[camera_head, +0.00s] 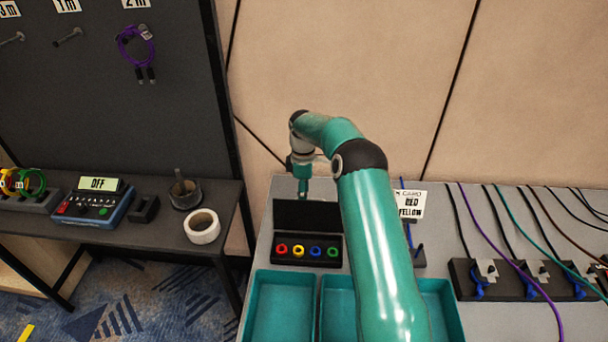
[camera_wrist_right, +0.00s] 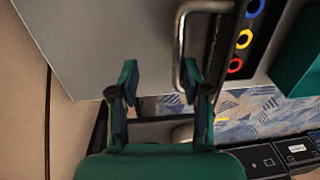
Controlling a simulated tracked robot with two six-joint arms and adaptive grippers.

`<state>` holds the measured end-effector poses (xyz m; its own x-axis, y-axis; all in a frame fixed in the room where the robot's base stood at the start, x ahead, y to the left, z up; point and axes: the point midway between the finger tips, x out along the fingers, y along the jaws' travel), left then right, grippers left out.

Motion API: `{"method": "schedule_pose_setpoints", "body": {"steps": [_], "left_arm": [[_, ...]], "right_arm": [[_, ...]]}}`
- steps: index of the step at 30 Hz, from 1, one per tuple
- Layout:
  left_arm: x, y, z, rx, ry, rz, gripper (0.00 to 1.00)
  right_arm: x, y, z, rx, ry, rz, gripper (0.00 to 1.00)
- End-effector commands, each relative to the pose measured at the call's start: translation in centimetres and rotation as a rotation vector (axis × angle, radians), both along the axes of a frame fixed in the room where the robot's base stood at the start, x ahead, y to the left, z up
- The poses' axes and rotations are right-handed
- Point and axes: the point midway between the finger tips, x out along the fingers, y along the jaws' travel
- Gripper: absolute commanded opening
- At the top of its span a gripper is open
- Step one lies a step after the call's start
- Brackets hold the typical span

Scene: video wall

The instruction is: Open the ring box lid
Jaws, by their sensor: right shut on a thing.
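The ring box (camera_head: 290,261) is black and sits on the grey table. It holds a row of red, yellow, blue and green rings, all visible. Its black lid (camera_head: 305,215) stands up at the back edge, roughly upright. My right gripper (camera_head: 304,188) is just behind and above the lid, its fingertips partly hidden. My left gripper is not in view.
Teal trays (camera_head: 280,308) stand in front of the box. A label card (camera_head: 410,203) and black blocks with cables (camera_head: 480,285) are on the right. A side table on the left holds a tape roll (camera_head: 202,226) and a control box (camera_head: 95,204). A wall panel is close behind.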

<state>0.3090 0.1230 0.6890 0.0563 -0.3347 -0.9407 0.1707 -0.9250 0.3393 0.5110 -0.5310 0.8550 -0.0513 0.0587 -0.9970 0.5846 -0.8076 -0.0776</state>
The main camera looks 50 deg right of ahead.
Motion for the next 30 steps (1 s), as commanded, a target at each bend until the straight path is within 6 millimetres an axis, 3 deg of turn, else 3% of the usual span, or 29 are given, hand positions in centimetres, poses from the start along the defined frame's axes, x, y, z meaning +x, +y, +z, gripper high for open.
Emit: {"method": "schedule_pose_setpoints", "body": {"steps": [1, 6, 15, 21, 30], "left_arm": [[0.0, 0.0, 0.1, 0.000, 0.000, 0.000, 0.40], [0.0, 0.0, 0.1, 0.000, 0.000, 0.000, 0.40], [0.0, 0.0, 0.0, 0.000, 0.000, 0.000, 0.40], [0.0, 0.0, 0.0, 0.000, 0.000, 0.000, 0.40], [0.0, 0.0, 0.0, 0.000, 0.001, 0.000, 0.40]], "right_arm": [[0.7, -0.4, 1.6, -0.016, -0.030, -0.004, 0.35], [0.8, -0.5, 4.8, -0.014, -0.026, -0.003, 0.35], [0.7, -0.7, 9.5, -0.006, -0.010, -0.002, 0.35], [0.6, -0.7, 10.6, -0.003, -0.006, -0.001, 0.35], [0.5, -0.7, 10.5, -0.003, -0.003, -0.001, 0.35]]}}
